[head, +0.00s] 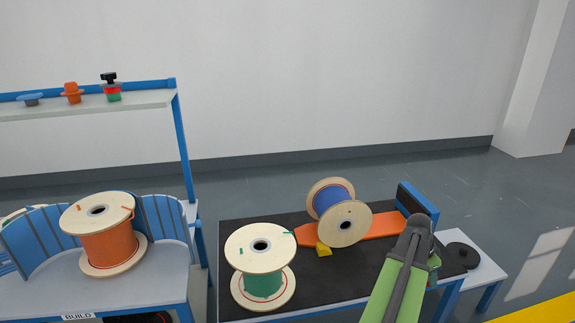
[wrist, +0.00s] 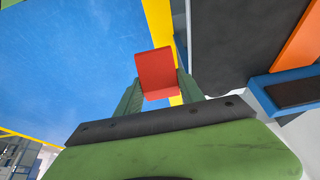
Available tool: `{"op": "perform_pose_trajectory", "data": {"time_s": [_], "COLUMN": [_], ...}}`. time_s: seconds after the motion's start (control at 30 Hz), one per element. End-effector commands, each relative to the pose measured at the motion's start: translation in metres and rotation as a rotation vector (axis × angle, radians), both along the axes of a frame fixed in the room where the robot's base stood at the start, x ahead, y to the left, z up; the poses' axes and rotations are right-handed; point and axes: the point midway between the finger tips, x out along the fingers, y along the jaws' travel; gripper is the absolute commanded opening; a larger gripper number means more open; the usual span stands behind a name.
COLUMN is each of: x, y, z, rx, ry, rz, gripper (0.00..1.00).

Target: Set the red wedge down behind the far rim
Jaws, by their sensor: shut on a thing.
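A red wedge (wrist: 155,72) sits between the two green fingers of my gripper (wrist: 159,92) in the wrist view; the gripper is shut on it. In the head view my arm hides the gripper and wedge. A wooden reel with blue cable (head: 331,197) lies on its side on an orange strip (head: 382,225). Its near rim (head: 350,217) faces the camera; its far rim (head: 318,192) is partly hidden behind the cable. A yellow wedge (head: 323,249) lies by the near rim.
The dark-topped bench (head: 250,220) carries a green-cable reel (head: 262,284) standing upright at its left. A blue end block (head: 417,205) stands at the orange strip's right end. An orange-cable reel (head: 107,246) stands on the left table. A low side table (head: 486,268) holds dark discs.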

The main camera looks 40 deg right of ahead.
Motion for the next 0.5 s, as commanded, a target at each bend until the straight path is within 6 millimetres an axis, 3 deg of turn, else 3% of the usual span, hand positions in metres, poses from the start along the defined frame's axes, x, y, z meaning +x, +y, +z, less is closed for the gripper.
{"op": "perform_pose_trajectory", "data": {"time_s": [0.03,0.4,0.5], "x": [0.000,0.001,0.001], "y": [0.000,0.000,0.000], "z": [0.029,0.166,0.195], "rx": [0.000,0.000,0.000], "ry": [0.000,0.000,0.000], "rz": [0.000,0.001,0.001], "gripper": [0.04,0.04,0.04]}}
